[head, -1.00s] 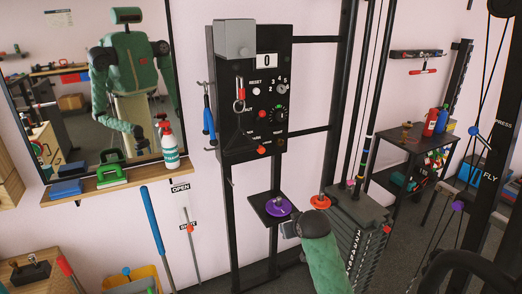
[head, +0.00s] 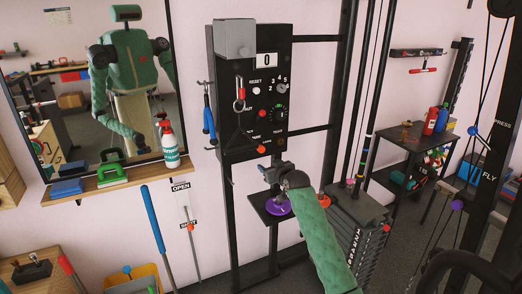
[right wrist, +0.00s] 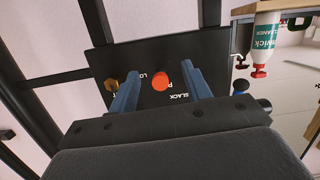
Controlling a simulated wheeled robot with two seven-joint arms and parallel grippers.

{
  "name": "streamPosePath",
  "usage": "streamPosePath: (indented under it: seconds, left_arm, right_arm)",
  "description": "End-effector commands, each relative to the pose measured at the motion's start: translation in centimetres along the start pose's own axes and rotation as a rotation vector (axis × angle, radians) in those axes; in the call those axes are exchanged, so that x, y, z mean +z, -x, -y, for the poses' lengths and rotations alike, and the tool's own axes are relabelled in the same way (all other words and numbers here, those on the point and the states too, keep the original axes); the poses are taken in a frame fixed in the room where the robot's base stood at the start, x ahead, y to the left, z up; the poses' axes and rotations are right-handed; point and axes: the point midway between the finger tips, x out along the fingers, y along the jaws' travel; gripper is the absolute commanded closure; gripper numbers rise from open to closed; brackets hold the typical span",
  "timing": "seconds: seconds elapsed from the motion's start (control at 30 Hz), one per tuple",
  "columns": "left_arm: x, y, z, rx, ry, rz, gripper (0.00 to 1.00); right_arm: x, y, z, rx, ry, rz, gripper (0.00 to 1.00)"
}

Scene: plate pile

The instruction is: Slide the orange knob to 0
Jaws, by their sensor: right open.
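A black control panel (head: 230,95) hangs on the wall in the head view. An orange-red knob (head: 261,149) sits low on its face; another orange-red spot (head: 264,123) shows higher up. My right gripper (head: 273,165) is open just below the panel's lower edge. In the right wrist view, an orange-red round knob (right wrist: 160,81) appears between the two blue-grey fingers, with clear gaps on both sides. The lettering around it looks turned, with SLACK readable. Depth between fingertips and knob is unclear. My left gripper is outside the head view, apart from any mirror reflection.
The panel has a display reading 0 (head: 266,59). A brass knob (right wrist: 111,84) is close to one finger in the wrist view. A purple disc (head: 277,206) lies on a small shelf under my gripper. A mirror (head: 150,60) and wooden shelf (head: 140,174) are at left.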

Motion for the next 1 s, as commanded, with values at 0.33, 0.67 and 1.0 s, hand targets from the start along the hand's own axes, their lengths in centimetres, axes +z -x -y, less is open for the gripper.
streamPosePath:
  seconds: [0.33,0.67,1.0]
  left_arm:
    - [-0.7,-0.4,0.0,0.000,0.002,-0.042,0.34]
    - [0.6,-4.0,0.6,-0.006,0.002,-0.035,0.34]
    - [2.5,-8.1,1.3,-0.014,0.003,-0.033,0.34]
  right_arm:
    - [-3.3,-0.2,-0.8,0.042,0.078,-0.211,0.51]
    - [-4.1,-3.2,-0.9,0.042,0.086,-0.207,0.51]
    - [-4.7,-6.9,-1.0,0.041,0.084,-0.206,0.51]
